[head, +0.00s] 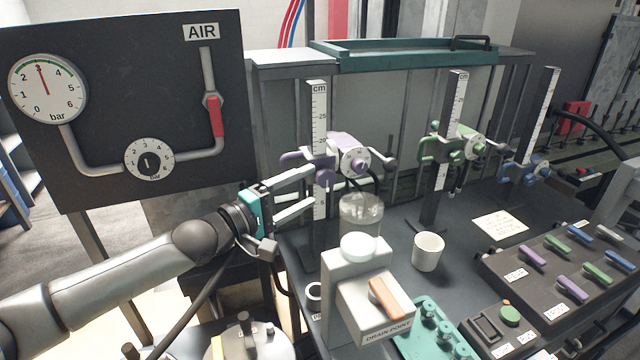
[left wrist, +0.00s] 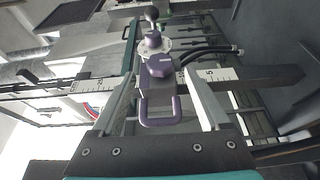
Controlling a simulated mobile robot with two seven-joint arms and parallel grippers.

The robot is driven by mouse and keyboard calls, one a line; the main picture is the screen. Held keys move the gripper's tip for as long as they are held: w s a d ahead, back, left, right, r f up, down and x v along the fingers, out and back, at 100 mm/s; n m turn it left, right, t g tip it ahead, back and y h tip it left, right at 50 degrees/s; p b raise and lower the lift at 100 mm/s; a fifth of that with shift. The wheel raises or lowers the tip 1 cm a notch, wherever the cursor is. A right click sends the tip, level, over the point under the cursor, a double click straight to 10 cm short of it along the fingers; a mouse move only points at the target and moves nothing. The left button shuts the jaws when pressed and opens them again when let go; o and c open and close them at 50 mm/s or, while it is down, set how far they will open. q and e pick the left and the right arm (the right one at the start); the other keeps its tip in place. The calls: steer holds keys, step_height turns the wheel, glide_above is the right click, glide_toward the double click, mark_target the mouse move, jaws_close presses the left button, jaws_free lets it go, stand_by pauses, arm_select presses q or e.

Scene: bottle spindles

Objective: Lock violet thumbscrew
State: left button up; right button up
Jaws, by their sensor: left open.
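The violet carriage (head: 322,168) sits on the leftmost upright scale column (head: 317,110), with a violet U-shaped loop on its left side and a white-rimmed dial (head: 355,160) on its right. In the left wrist view a faceted violet knob (left wrist: 158,66) shows beyond the violet loop (left wrist: 160,112). I cannot tell for sure which violet part is the thumbscrew. My left gripper (head: 311,188) is open and empty, its fingers pointing right just below the carriage in the head view. In the left wrist view the loop lies between the fingers (left wrist: 162,88); I see no grip on it. My right gripper is not in view.
Green (head: 440,150) and blue (head: 522,168) carriages stand on columns to the right. A clear vessel (head: 360,215) stands below the violet carriage. The drain point box (head: 345,285), white cup (head: 428,251) and lever panel (head: 545,275) crowd the bench. An AIR board (head: 110,60) stands left.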

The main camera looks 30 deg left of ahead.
mark_target(319, 181)
arm_select(q)
steer(key=shift+b+x, duration=0.45)
steer(key=shift+x, duration=1.9)
steer(key=shift+c, duration=0.3)
jaws_close()
